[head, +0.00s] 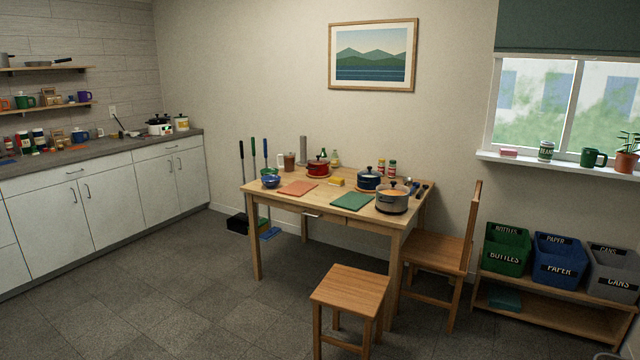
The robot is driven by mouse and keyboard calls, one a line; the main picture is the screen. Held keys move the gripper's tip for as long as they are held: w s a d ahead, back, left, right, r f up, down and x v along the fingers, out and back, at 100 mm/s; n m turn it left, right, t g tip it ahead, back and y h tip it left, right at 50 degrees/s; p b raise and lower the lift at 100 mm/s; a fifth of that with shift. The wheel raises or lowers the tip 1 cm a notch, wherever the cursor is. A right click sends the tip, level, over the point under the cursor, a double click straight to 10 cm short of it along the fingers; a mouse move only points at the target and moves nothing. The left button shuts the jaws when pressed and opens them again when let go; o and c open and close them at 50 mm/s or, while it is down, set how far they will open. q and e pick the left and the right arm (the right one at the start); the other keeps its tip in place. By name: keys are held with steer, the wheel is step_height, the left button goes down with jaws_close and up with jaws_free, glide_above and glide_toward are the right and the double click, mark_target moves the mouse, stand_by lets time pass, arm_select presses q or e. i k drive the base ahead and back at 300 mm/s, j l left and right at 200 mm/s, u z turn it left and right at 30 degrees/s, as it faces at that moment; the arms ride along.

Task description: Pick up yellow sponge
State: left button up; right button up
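The yellow sponge (336,182) is a small block lying on the wooden table (262,190). It sits between the orange cutting board (298,188) and the blue pot (369,180), behind the green cutting board (352,201). It is seen from across the room and nothing hides it. Neither of my grippers is in view.
A grey pot (391,203), a red pot (317,168) and a blue bowl (271,181) also stand on the table. A stool (350,288) and a chair (437,252) block its front and right. The floor (170,290) at front left is clear.

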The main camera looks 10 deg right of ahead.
mark_target(334, 181)
steer(key=i+j+u, duration=0.25)
steer(key=i, duration=0.85)
steer(key=i+j+u, duration=0.2)
steer(key=i, duration=0.9)
